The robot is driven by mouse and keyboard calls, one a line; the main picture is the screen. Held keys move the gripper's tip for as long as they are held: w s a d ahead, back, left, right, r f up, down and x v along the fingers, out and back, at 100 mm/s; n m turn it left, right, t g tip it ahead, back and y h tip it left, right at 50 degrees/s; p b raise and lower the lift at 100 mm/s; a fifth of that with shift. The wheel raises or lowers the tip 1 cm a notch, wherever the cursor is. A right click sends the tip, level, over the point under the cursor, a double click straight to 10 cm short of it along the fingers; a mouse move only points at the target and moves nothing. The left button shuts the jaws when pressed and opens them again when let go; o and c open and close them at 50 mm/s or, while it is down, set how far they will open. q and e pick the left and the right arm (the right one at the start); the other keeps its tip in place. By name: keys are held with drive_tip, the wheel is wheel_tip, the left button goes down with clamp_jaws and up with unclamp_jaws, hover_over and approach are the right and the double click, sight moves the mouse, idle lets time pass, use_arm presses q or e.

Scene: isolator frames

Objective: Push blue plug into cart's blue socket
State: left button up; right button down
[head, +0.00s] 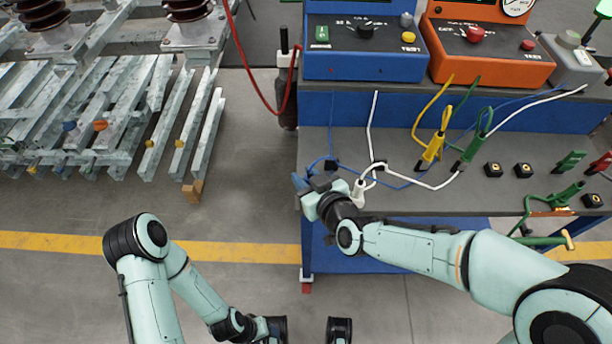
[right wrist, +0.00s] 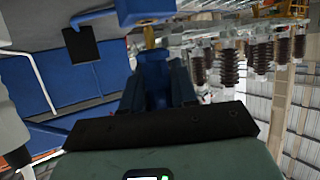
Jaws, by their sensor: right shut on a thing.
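The blue plug (head: 298,181) is in my right gripper (head: 308,188), at the left edge of the cart's grey top (head: 345,145). In the right wrist view the plug (right wrist: 155,75) stands between the two dark fingers, which are shut on it. A blue cable (head: 400,183) runs across the cart top near the gripper.
White (head: 358,189), yellow (head: 432,152) and green (head: 474,150) plugs with cables are on the cart top. Several black sockets (head: 493,170) are at the right. Blue (head: 365,62) and orange (head: 490,62) test boxes stand behind.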

drive_tip(key=shift+f+b, duration=0.7)
drive_tip(key=shift+f, duration=0.2)
drive_tip(key=shift+f, duration=0.25)
drive_tip(key=c, duration=0.8)
unclamp_jaws()
